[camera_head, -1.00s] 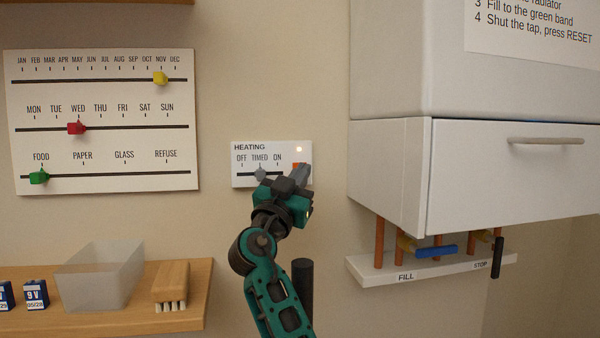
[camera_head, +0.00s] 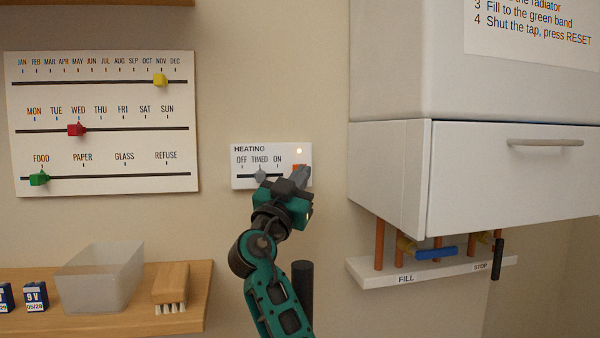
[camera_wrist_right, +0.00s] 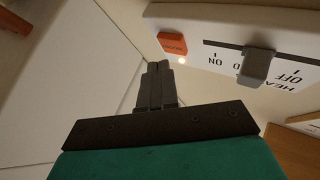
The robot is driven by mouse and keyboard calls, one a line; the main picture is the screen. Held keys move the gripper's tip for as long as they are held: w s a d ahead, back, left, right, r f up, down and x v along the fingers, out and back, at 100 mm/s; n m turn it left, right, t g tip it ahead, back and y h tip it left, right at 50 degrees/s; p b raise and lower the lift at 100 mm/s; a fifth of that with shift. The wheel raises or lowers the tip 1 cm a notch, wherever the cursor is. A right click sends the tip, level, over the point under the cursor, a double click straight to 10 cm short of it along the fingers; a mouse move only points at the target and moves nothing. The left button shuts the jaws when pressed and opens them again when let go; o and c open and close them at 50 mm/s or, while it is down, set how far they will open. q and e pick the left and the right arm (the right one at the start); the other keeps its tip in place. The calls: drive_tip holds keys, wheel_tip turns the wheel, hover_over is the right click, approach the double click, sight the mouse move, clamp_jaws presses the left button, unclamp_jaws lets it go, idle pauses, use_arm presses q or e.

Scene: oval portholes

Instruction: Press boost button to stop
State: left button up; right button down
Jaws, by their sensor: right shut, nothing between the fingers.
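The white HEATING panel (camera_head: 238,179) is on the wall, with a grey slider knob (camera_head: 260,174) near TIMED. The orange boost button (camera_head: 298,167) is at its right end, partly hidden by my right gripper in the head view. A small lamp (camera_head: 299,151) above the button is lit. My right gripper (camera_head: 303,176) is shut and empty, its tips close to the button. In the right wrist view, the closed fingertips (camera_wrist_right: 157,66) appear a little apart from the orange button (camera_wrist_right: 172,43); the lamp (camera_wrist_right: 181,60) glows beside it. My left gripper is out of view.
A white cabinet (camera_head: 480,170) juts out to the right, with copper pipes and a FILL/STOP ledge (camera_head: 380,276) below. A slider chart (camera_head: 105,120) hangs left. A wooden shelf (camera_head: 130,320) at lower left holds a bin (camera_head: 98,280), a brush (camera_head: 171,283) and batteries.

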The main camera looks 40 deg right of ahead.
idle(0.8)
drive_tip(key=shift+w+d+b, duration=0.25)
drive_tip(key=shift+w+b, duration=0.15)
drive_tip(key=shift+b, duration=0.3)
drive_tip(key=shift+w+d+b, duration=0.15)
drive_tip(key=shift+w+b, duration=0.15)
drive_tip(key=shift+b, duration=0.2)
idle(0.3)
idle(0.5)
drive_tip(key=shift+s+a+b, duration=0.35)
drive_tip(key=shift+s+a, duration=0.05)
drive_tip(key=shift+s, duration=0.3)
drive_tip(key=shift+s, duration=0.1)
